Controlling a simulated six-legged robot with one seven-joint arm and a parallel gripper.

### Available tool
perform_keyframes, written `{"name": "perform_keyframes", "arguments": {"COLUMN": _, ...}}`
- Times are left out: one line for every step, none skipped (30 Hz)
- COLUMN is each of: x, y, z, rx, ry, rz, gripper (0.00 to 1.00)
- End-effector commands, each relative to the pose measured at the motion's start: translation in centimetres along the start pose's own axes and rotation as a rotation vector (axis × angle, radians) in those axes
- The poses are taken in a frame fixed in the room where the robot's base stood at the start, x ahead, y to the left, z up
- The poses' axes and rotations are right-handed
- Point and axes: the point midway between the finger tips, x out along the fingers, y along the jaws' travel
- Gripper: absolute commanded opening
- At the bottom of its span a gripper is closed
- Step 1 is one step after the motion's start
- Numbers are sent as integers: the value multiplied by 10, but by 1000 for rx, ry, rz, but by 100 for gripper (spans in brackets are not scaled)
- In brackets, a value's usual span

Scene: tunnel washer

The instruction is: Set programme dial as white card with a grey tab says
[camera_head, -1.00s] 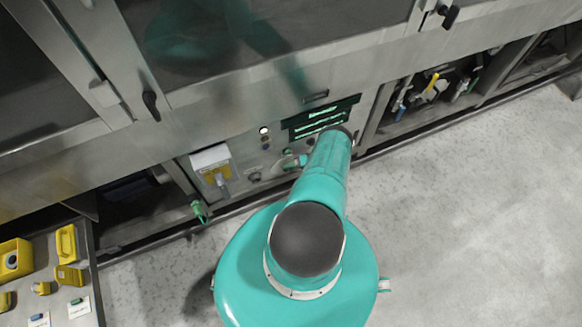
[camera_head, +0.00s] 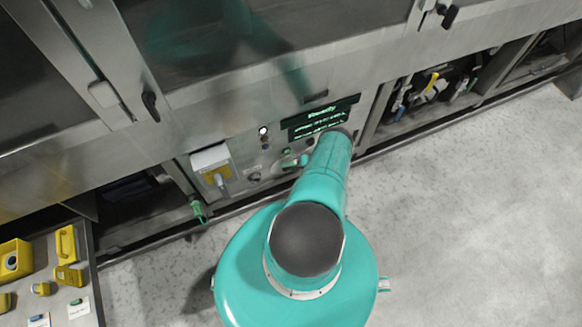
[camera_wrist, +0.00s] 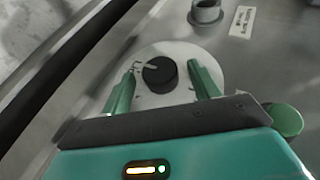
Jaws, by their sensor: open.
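The programme dial (camera_wrist: 160,74) is a black round knob on a pale round plate with marks, seen in the wrist view. A pale pointer line on it points to the upper left. My gripper (camera_wrist: 162,68) is open, with one green finger on each side of the knob; I cannot tell whether they touch it. In the head view my arm hides most of the dial, and my gripper (camera_head: 296,161) shows only in part. Two white cards lie at the lower left, one with a green tab (camera_head: 79,310) and one with a blue tab (camera_head: 39,320). I cannot make out a grey tab.
A dark display (camera_head: 318,118) above the dial reads "Ready" on top; its lower lines are too small to read. A green button (camera_wrist: 284,120) is close to the right finger. A white-and-yellow box (camera_head: 213,168) is on the panel's left. Yellow objects (camera_head: 66,243) lie at the lower left.

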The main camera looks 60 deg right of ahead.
Motion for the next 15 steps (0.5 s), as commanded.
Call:
{"name": "perform_keyframes", "arguments": {"x": -5, "y": 0, "z": -1, "rx": 0, "ry": 2, "rz": 1, "gripper": 61}}
{"name": "perform_keyframes", "arguments": {"x": -9, "y": 0, "z": -2, "rx": 0, "ry": 3, "rz": 2, "gripper": 61}}
{"name": "perform_keyframes", "arguments": {"x": -15, "y": 0, "z": -2, "rx": -1, "ry": 4, "rz": 2, "gripper": 61}}
{"name": "perform_keyframes", "arguments": {"x": -20, "y": 0, "z": -2, "rx": 0, "ry": 4, "rz": 2, "gripper": 61}}
{"name": "perform_keyframes", "arguments": {"x": -25, "y": 0, "z": -1, "rx": 0, "ry": 4, "rz": 2, "gripper": 61}}
{"name": "perform_keyframes", "arguments": {"x": -34, "y": 0, "z": -2, "rx": -1, "ry": 4, "rz": 2, "gripper": 61}}
{"name": "perform_keyframes", "arguments": {"x": -40, "y": 0, "z": -2, "rx": 0, "ry": 4, "rz": 1, "gripper": 61}}
{"name": "perform_keyframes", "arguments": {"x": -47, "y": 0, "z": -2, "rx": 1, "ry": 5, "rz": 1, "gripper": 61}}
{"name": "perform_keyframes", "arguments": {"x": -56, "y": 0, "z": -2, "rx": 0, "ry": 4, "rz": 2, "gripper": 61}}
{"name": "perform_keyframes", "arguments": {"x": -63, "y": 0, "z": -2, "rx": 1, "ry": 4, "rz": 2, "gripper": 61}}
{"name": "perform_keyframes", "arguments": {"x": -70, "y": 0, "z": -2, "rx": 1, "ry": 5, "rz": 2, "gripper": 61}}
{"name": "perform_keyframes", "arguments": {"x": -79, "y": 0, "z": -2, "rx": 0, "ry": 4, "rz": 3, "gripper": 61}}
{"name": "perform_keyframes", "arguments": {"x": -85, "y": 0, "z": -1, "rx": 0, "ry": 4, "rz": 2, "gripper": 61}}
{"name": "perform_keyframes", "arguments": {"x": -92, "y": 0, "z": -1, "rx": 1, "ry": 5, "rz": 1, "gripper": 61}}
{"name": "perform_keyframes", "arguments": {"x": -100, "y": 0, "z": -1, "rx": 0, "ry": 4, "rz": 2, "gripper": 61}}
